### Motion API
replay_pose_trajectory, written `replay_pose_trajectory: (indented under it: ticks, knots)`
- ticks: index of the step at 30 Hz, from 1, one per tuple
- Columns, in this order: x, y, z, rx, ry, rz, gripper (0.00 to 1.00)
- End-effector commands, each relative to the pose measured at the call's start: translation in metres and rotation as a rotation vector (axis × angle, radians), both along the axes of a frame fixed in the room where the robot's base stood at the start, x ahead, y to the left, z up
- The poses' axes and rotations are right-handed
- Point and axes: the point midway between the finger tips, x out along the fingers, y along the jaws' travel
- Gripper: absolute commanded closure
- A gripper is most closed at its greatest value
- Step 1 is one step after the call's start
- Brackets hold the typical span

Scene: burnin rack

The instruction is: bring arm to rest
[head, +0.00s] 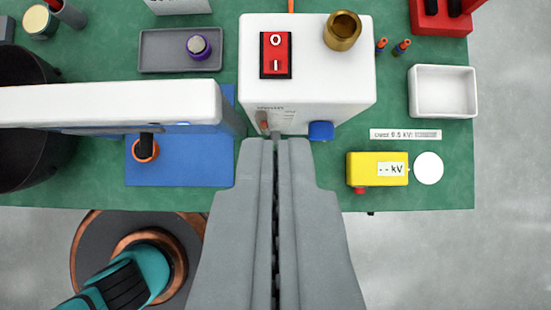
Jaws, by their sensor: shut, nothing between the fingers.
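My gripper (276,142) reaches up from the bottom middle of the view. Its two grey fingers are closed together with only a thin dark seam between them, and nothing is held. The fingertips appear just in front of the lower edge of a white box (348,85) that bears a red rocker switch (276,55) and a brass cup (342,31). A blue knob (321,131) on the box's front is just right of the fingertips. I cannot tell whether the fingertips touch the box.
The green bench (440,185) ends just below the box. A yellow kV meter (365,169), a white disc (428,168) and a white tray (442,115) are at right. A white bar (100,105) crosses over a blue mat (200,172) at left. Grey floor is clear at lower right.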

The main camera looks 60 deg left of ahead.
Motion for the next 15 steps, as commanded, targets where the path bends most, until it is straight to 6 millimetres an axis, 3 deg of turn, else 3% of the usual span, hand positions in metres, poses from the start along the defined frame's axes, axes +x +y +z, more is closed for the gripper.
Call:
replay_pose_trajectory:
  ticks: [7,15]
  knots:
    - [-0.009,0.001,-0.003,-0.008,-0.016,-0.057,1.00]
    - [-0.051,-0.003,-0.019,-0.024,-0.116,-0.326,1.00]
